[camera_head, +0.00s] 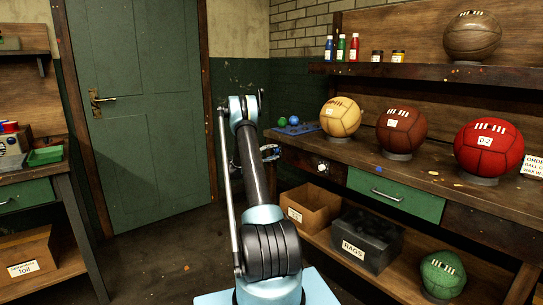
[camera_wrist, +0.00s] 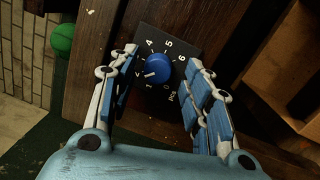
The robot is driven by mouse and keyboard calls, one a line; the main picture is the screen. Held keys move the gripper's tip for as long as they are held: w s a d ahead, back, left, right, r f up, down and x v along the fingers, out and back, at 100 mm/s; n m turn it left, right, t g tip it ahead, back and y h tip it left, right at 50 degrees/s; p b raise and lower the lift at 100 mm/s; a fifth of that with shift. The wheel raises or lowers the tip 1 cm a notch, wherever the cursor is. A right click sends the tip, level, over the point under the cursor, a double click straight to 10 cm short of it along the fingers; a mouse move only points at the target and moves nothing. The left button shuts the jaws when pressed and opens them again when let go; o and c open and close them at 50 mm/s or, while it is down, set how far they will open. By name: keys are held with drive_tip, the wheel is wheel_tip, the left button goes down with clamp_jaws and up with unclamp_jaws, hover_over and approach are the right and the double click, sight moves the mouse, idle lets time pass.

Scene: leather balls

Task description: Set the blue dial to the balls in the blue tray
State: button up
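The blue dial (camera_wrist: 157,70) sits on a dark plate marked 0 to 6 and "pcs" in the wrist view. Its white mark points left, near 1 and 2; I cannot tell exactly which. My gripper (camera_wrist: 165,75) is open, with one finger on each side of the dial and gaps between. In the head view my gripper (camera_head: 269,153) is at the bench front and the blue dial cannot be made out.
Another knob (camera_head: 322,168) is on the bench front, right of my gripper. Large yellow (camera_head: 340,117), brown (camera_head: 401,131) and red balls (camera_head: 488,148) stand on the bench. A green drawer (camera_head: 395,194) is below. A cardboard box (camera_head: 309,207) sits on the lower shelf.

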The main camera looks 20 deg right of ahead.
drive_tip(key=v, duration=1.2)
idle(0.3)
drive_tip(key=s+r+m+g+y, duration=0.1)
drive_tip(key=s+r+y, duration=0.3)
drive_tip(key=s+r, duration=0.65)
drive_tip(key=s+a+r+m+y, duration=0.1)
drive_tip(key=s+a+r+y, duration=0.1)
drive_tip(key=s, duration=0.7)
drive_tip(key=s+a+r+m+y, duration=0.1)
drive_tip(key=s+r+y, duration=0.1)
drive_tip(key=s, duration=0.7)
drive_tip(key=s+a+f+y, duration=0.3)
drive_tip(key=s+a+f, duration=0.1)
drive_tip(key=s, duration=0.8)
drive_tip(key=s+a+f+m+g+y, duration=0.1)
drive_tip(key=s+a+f+y, duration=0.2)
drive_tip(key=s+a, duration=0.4)
drive_tip(key=s+a+f+m+y, duration=0.1)
drive_tip(key=s+a+f+y, duration=0.3)
drive_tip(key=s, duration=1.3)
drive_tip(key=shift+s+a+f+g, duration=0.25)
drive_tip(key=shift+a+f+g, duration=0.05)
drive_tip(key=shift+a+f, duration=0.7)
